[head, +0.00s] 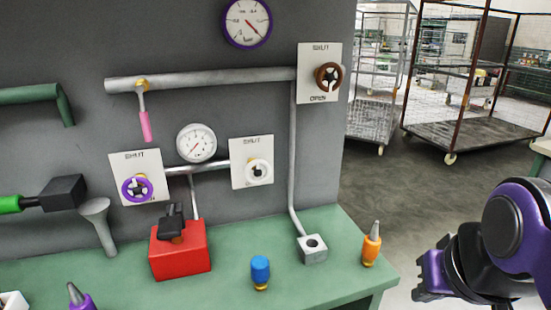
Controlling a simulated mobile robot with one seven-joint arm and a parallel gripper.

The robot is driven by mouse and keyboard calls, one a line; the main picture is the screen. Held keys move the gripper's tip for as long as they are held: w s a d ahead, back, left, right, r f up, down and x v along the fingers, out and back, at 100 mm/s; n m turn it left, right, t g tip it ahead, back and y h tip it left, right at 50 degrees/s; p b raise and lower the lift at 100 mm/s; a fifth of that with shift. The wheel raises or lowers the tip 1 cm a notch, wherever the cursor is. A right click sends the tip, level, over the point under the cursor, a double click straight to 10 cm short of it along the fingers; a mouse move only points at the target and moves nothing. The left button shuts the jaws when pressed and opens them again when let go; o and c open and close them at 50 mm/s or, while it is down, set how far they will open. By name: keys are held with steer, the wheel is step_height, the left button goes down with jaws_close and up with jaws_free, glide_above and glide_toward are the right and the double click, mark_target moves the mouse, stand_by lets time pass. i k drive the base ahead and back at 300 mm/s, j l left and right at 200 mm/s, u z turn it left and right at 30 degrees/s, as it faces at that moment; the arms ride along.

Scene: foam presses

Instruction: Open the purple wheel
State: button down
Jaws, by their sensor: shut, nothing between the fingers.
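The purple wheel (137,188) is mounted on a white plate (121,162) on the grey wall, at the left of the head view. The plate reads SHUT above the wheel; I cannot make out the lettering below it. The wheel has light spokes and a dark hub; its setting is too small to tell. My gripper (424,277) is at the lower right, over the floor beyond the bench's right end. It is shut and empty, well apart from the wheel.
A white wheel (258,171) and a brown wheel (328,76) sit on other plates. The green bench (330,272) carries a red block (180,257), a blue-capped piece (260,269) and an orange bottle (371,246). A grey funnel-ended pipe (98,222) stands left of the purple wheel.

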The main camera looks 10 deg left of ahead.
mark_target(137, 188)
steer(key=u, duration=1.9)
